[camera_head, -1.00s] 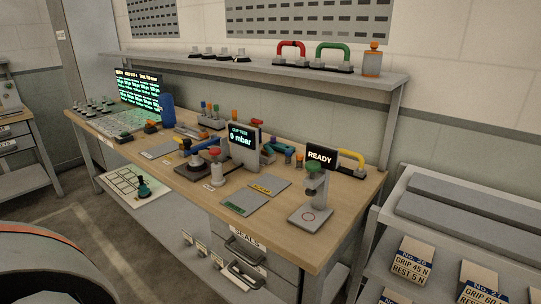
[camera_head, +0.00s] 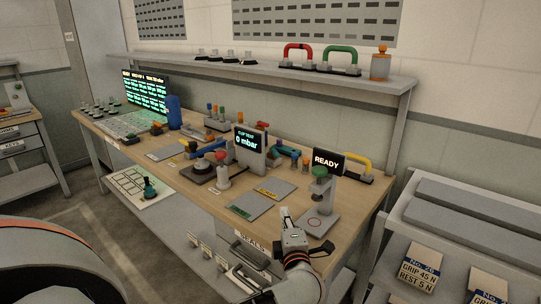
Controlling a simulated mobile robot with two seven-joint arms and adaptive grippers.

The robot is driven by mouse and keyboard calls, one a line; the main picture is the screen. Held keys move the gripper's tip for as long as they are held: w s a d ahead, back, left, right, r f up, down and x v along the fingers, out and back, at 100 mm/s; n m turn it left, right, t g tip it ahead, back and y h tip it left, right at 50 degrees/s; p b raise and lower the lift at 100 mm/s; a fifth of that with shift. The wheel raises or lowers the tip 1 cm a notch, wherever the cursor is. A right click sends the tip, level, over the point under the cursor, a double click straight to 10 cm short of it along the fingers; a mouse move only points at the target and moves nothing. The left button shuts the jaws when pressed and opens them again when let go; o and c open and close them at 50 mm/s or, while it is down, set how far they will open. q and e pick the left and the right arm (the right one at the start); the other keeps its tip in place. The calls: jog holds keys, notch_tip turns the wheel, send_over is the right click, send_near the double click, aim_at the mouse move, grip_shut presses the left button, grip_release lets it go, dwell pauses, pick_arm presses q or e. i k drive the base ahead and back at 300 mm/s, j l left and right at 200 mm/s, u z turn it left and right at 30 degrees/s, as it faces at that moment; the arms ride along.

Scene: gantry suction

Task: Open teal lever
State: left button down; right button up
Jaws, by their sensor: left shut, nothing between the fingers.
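My left gripper (camera_head: 286,213) comes up from the bottom centre, in front of the bench's front edge. It is shut and empty, with its fingertips just left of the READY stand (camera_head: 322,190), apart from it as far as I can tell. A blue-teal lever-like handle (camera_head: 288,148) lies behind the mbar display (camera_head: 248,146), partly hidden by it. I cannot tell surely which one is the teal lever. My right gripper is not in view.
The wooden bench (camera_head: 352,220) also carries a red-topped post (camera_head: 222,180), flat grey plates (camera_head: 250,205), a yellow handle (camera_head: 357,160) and a blue bottle (camera_head: 174,112). A shelf (camera_head: 270,73) with red and green handles runs above. A grey rack stands at right.

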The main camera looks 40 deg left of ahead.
aim_at(272, 150)
jog(key=i+j, duration=0.7)
jog(key=j, duration=0.25)
